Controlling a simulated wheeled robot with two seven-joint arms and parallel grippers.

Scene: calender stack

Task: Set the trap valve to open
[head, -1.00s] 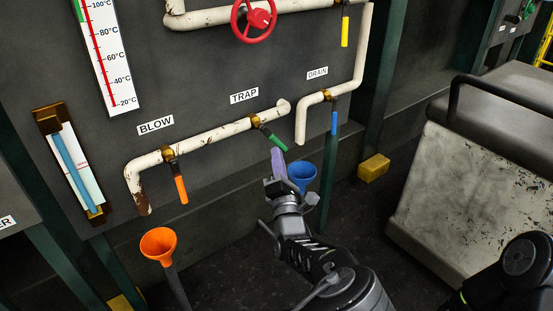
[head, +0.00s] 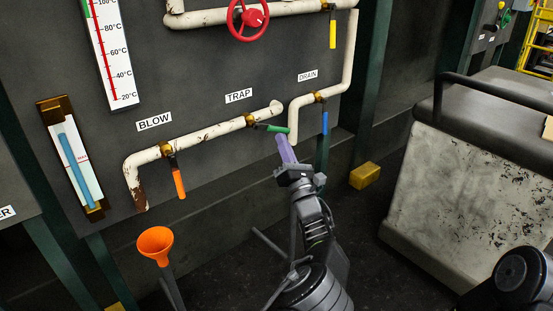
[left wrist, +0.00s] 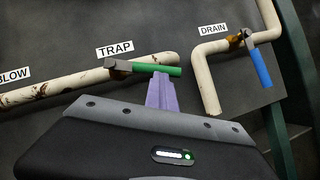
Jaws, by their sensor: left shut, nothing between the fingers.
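The trap valve's green handle (head: 271,128) sits on the white pipe under the TRAP label (head: 239,96). It lies nearly along the pipe, tipped slightly down to the right. In the left wrist view the green handle (left wrist: 157,69) also runs close to the pipe's line. My left gripper (head: 284,140), with purple fingers, is shut and empty just below the handle's free end. In the left wrist view its fingertips (left wrist: 160,76) are right at the handle's underside; I cannot tell whether they touch. My right gripper is not in view.
The orange blow handle (head: 178,183) hangs down at the left, above an orange funnel (head: 155,244). The blue drain handle (head: 324,123) hangs down at the right. A red wheel (head: 247,18) is above. A worn grey cabinet (head: 470,190) stands at the right.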

